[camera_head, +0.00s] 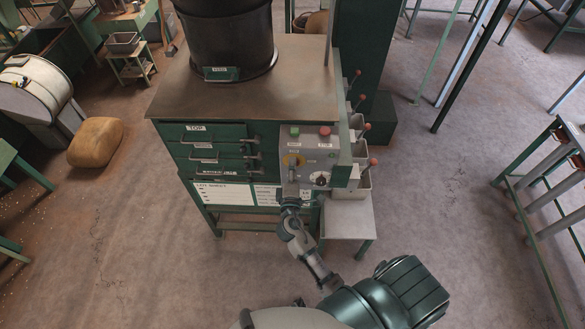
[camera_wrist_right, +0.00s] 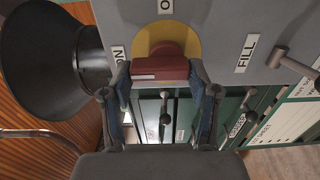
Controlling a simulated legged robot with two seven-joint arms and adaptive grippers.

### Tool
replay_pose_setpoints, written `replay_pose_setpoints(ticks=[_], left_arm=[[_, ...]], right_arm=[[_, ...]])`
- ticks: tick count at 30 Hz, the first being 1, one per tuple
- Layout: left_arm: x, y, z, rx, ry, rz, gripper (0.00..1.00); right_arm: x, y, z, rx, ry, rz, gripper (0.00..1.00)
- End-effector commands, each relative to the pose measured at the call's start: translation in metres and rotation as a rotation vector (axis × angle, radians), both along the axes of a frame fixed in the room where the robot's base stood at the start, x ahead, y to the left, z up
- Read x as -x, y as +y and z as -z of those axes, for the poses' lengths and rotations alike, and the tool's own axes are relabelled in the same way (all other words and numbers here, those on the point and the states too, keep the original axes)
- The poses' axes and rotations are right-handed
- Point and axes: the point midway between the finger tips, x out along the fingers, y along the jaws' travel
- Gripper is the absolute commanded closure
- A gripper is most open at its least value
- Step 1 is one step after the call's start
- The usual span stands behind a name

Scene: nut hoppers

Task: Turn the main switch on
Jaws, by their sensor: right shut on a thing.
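The main switch is a red handle (camera_wrist_right: 160,68) on a round yellow plate (camera_wrist_right: 168,36) in the right wrist view. In the head view the yellow plate (camera_head: 292,160) is on the grey control panel (camera_head: 310,148) at the front of the green cabinet. My right gripper (camera_head: 291,183) reaches up to the panel from below. In the wrist view its two fingers (camera_wrist_right: 160,85) are shut on the red handle, one on each side. An ON label (camera_wrist_right: 118,53) is left of the plate there. My left gripper is not in view.
A green button (camera_head: 294,131) and a red button (camera_head: 325,130) are above the switch, and a dark knob (camera_head: 321,181) is to its right. Green drawers (camera_head: 205,152) are to its left. Red-knobbed levers (camera_head: 366,127) stick out at right. Open floor (camera_head: 130,240) lies left.

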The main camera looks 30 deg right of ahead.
Motion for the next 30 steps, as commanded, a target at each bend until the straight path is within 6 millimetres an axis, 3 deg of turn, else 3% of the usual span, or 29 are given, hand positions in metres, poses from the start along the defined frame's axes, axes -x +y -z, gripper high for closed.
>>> replay_pose_setpoints(ticks=[14, 15, 18, 30], left_arm=[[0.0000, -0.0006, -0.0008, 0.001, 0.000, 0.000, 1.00], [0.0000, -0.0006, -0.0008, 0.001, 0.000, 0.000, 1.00], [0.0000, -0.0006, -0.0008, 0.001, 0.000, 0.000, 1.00], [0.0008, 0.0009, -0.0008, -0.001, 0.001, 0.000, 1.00]], right_arm=[[-0.0004, 0.0000, 0.0003, 0.016, 0.009, -0.001, 0.74], [-0.0004, 0.0000, 0.0003, 0.016, 0.009, -0.001, 0.37], [-0.0004, 0.0000, 0.0003, 0.014, 0.009, -0.001, 0.15], [0.0049, 0.0035, 0.0011, 0.012, 0.010, -0.001, 0.15]])
